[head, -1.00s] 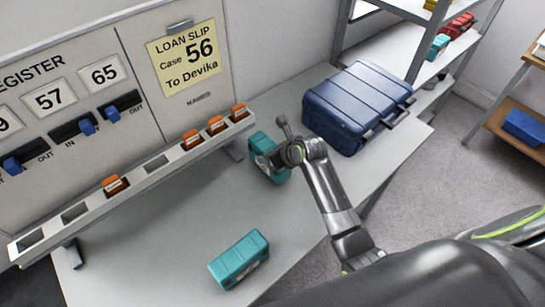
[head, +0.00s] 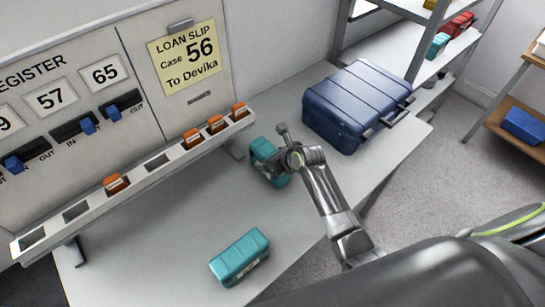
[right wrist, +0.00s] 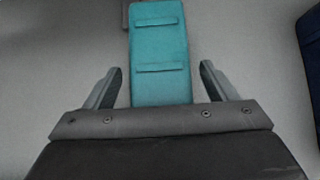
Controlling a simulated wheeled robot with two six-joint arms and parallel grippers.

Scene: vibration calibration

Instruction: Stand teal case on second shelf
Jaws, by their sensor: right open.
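A teal case (head: 264,150) stands on the table near the register board, partly hidden by my right gripper (head: 278,162). In the right wrist view the same teal case (right wrist: 160,55) lies between the two spread fingers of my right gripper (right wrist: 163,88), with a gap on each side. That gripper is open. A second teal case (head: 240,257) lies on the table nearer the front. A third small teal case (head: 438,45) stands on a shelf (head: 390,50) of the rack at the upper right, beside red cases. My left gripper is not in view.
A large dark blue case (head: 357,105) lies on the table right of my right gripper. A rail (head: 140,178) with orange tags runs along the register board. The table (head: 170,235) is bare between the rail and the front teal case. A wooden stand (head: 507,105) holds a blue bin.

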